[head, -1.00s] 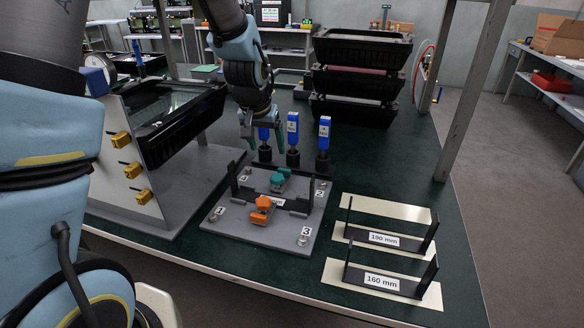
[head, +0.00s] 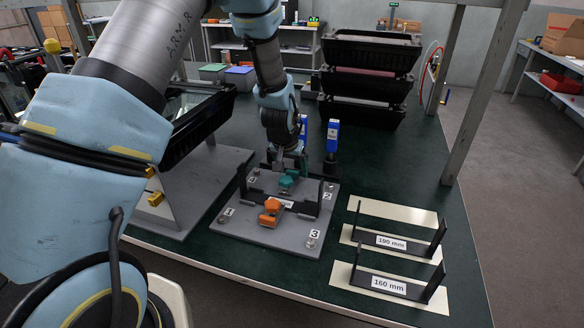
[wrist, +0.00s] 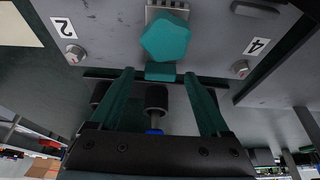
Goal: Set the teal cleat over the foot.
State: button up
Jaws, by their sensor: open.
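The teal cleat (head: 287,180) sits at the back of the grey numbered plate (head: 262,235). In the wrist view the cleat (wrist: 165,40) shows a rounded knob and a small block below it. My gripper (head: 284,164) is low at the plate's back edge, right behind the cleat. In the wrist view my gripper (wrist: 163,73) has its fingers apart, one on each side of the cleat's small block, with gaps beside it. A black bracket (head: 321,197) with two uprights stands on the plate. I cannot make out the foot clearly beside the cleat.
An orange cleat (head: 270,212) sits at the plate's front. Blue-handled tools (head: 333,138) stand close behind my gripper. Two labelled brackets, 190 mm (head: 391,242) and 160 mm (head: 389,285), lie at right. Black housings (head: 367,80) are stacked at the back.

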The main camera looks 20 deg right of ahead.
jog(key=shift+f, duration=0.1)
jog(key=shift+c, duration=0.2)
grip_shut()
dwell(0.5)
